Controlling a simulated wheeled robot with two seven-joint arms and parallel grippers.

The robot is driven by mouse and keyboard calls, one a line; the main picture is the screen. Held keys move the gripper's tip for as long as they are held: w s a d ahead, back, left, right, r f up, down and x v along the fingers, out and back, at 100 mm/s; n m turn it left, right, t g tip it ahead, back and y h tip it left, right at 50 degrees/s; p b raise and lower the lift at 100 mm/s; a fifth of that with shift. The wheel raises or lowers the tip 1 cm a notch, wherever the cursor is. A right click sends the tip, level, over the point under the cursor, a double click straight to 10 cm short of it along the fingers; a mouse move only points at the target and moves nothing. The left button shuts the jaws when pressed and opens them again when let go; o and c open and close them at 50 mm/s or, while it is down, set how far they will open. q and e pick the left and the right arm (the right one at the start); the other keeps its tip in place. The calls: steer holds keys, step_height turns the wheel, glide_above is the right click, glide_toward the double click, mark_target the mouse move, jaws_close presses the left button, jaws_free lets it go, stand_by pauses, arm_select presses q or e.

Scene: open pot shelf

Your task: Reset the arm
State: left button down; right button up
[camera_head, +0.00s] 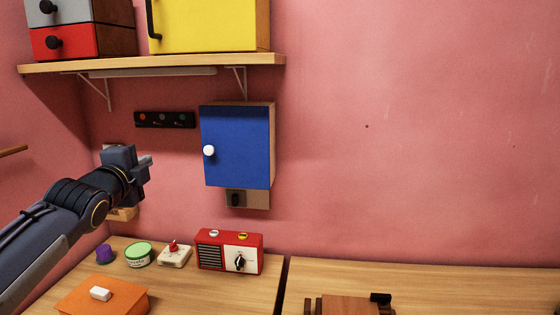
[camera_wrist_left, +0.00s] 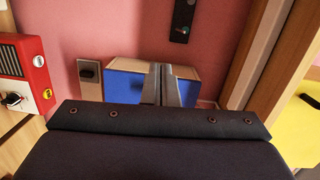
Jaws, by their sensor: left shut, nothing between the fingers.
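My left arm comes in from the left in the head view. Its gripper (camera_head: 146,161) is raised in front of the pink wall, left of the blue-doored wall cabinet (camera_head: 237,146), and above the counter. In the left wrist view the two fingers (camera_wrist_left: 166,86) are together with nothing between them. The cabinet's blue door (camera_wrist_left: 127,88) shows behind them there, apart as far as I can tell. My right gripper is not in view.
A red radio (camera_head: 229,250), a green-lidded tin (camera_head: 139,254) and an orange box (camera_head: 102,296) are on the counter below. A wooden shelf (camera_head: 160,64) above holds a yellow cabinet (camera_head: 210,25) and drawers. The wall area to the right is clear.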

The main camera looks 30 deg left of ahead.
arm_select(q)
steer(key=s+d+f+n+g+h+p, duration=0.1)
steer(key=d+f+n+g+h+p, duration=0.1)
steer(key=d+f+n+h, duration=0.5)
steer(key=s+d+f+g+p, duration=0.15)
steer(key=d+f, duration=0.45)
steer(key=d, duration=0.6)
steer(key=s+d+f+n+g+h, duration=0.2)
steer(key=s+d+f, duration=0.3)
steer(key=d, duration=0.3)
steer(key=s+d+f+n+g+h+p, duration=0.1)
steer(key=s+d+f+n+g+h, duration=0.2)
steer(key=s+d+f, duration=0.3)
steer(key=d+f+n+g, duration=0.1)
steer(key=d, duration=0.2)
steer(key=shift+d+p, duration=0.2)
steer(key=shift+p, duration=0.1)
